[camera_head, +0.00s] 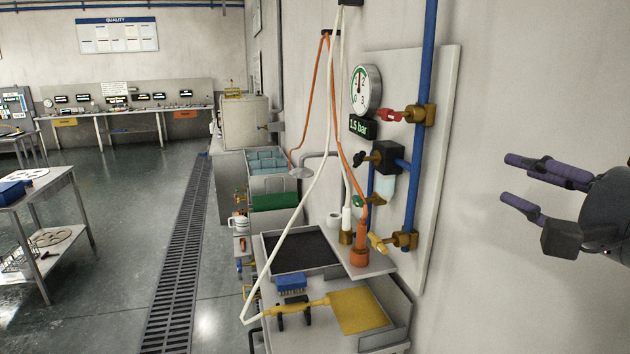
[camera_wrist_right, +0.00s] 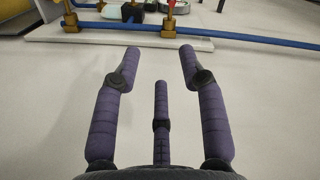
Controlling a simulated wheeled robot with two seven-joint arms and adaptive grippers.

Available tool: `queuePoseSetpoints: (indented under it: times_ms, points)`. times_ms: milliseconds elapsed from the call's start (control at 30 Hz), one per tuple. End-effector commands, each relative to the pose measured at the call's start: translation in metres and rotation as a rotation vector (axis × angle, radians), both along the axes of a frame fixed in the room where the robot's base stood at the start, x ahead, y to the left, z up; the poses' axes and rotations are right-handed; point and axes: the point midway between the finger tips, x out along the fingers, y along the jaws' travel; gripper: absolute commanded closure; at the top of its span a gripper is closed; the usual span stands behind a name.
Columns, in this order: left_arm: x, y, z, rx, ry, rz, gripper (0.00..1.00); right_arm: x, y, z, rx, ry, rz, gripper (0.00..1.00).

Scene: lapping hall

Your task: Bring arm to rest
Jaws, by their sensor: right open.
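My right gripper (camera_head: 508,178) comes in from the right edge in the head view. Its purple fingers are spread and empty, in front of the bare wall to the right of the pipe panel. Nothing touches the fingers. My left gripper does not show in either view.
The pale panel (camera_head: 445,150) carries a blue pipe (camera_head: 425,60), brass valves and a gauge (camera_head: 366,90). Below it are a black tray (camera_head: 300,251), a yellow cloth (camera_head: 358,311) and a yellow-handled tool (camera_head: 300,306). White and orange hoses hang there.

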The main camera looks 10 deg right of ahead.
Motion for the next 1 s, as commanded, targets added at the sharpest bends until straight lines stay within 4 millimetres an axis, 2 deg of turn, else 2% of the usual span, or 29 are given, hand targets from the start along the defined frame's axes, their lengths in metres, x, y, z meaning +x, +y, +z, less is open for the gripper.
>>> queuePoseSetpoints:
  times_ms: [267, 367, 467, 567, 700, 767, 833, 1000]
  points:
    - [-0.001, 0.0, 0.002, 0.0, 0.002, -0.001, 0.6, 0.055, 0.024, -0.033, -0.064, 0.076, 0.028, 0.58]
    - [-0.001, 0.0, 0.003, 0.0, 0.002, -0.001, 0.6, 0.082, 0.036, -0.053, -0.093, 0.117, 0.045, 0.58]
    - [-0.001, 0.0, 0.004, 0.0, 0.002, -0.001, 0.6, 0.114, 0.05, -0.083, -0.129, 0.17, 0.067, 0.58]
    - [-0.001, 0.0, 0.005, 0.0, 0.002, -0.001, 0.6, 0.153, 0.068, -0.127, -0.174, 0.241, 0.098, 0.58]
    - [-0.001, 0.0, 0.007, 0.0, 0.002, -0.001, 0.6, 0.2, 0.093, -0.203, -0.232, 0.348, 0.149, 0.58]
    - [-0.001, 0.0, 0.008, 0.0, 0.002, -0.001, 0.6, 0.216, 0.102, -0.237, -0.255, 0.392, 0.171, 0.58]
    - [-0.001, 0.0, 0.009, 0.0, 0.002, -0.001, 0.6, 0.231, 0.112, -0.28, -0.277, 0.447, 0.199, 0.58]
    - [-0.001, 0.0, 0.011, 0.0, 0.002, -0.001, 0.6, 0.251, 0.134, -0.386, -0.323, 0.575, 0.268, 0.58]
